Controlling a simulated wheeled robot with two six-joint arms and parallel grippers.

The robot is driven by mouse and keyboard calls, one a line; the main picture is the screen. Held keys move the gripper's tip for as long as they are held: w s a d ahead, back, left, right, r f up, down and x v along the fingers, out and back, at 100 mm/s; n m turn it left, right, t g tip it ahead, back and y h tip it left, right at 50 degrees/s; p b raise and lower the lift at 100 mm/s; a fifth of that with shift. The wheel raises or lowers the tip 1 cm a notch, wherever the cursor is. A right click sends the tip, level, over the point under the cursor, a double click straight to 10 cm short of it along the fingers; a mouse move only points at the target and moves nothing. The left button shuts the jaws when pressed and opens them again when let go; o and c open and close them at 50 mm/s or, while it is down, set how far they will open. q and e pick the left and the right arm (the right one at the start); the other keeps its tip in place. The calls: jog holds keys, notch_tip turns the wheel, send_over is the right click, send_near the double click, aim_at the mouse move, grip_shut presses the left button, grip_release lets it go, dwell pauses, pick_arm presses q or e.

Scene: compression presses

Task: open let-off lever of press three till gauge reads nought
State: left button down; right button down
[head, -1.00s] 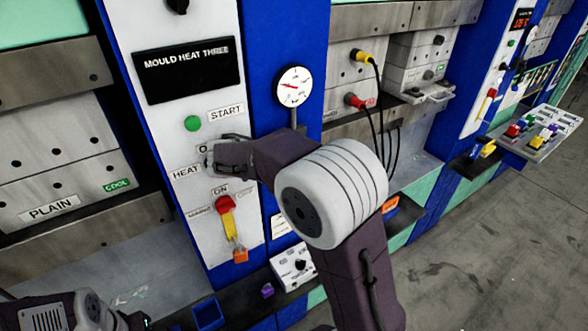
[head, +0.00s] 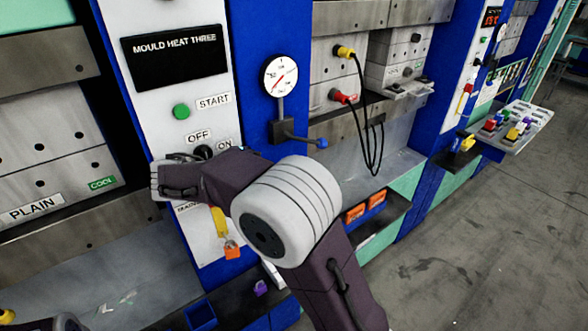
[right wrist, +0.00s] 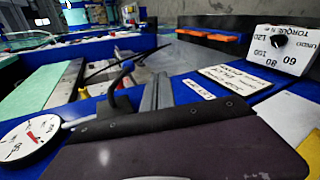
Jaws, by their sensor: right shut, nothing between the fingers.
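The gauge (right wrist: 28,140) and the blue knob (right wrist: 128,66) also show in the right wrist view. My right gripper (head: 162,180) is shut and empty in front of the white panel, left of the lever and apart from it.
The white panel (head: 190,60) carries a green START button (head: 181,111) and a heat switch partly behind my right arm. An orange padlock (head: 232,249) hangs below. Black cables (head: 372,130) hang to the right of the gauge. A blue bin (head: 200,315) stands low.

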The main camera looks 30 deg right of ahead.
jog(key=s+d+f+m+g+y, duration=0.2)
jog(key=s+d+f+g+y, duration=0.3)
jog(key=s+f, duration=0.5)
jog(key=s+a+f+m+t+y, duration=0.1)
jog(key=s+a+f+y, duration=0.45)
jog(key=s+f, duration=0.35)
pick_arm(q)
jog(key=shift+w+d+f, duration=0.1)
jog(key=shift+w+d, duration=0.05)
jog(key=shift+d, duration=0.1)
pick_arm(e)
jog(key=w+a+f+t+y, duration=0.2)
jog(key=w+a+f+t, duration=0.1)
jog(key=a, duration=0.3)
jog(key=shift+w+a+f+m+y, duration=0.4)
jog(key=shift+w+f, duration=0.3)
jog(key=shift+w, duration=0.2)
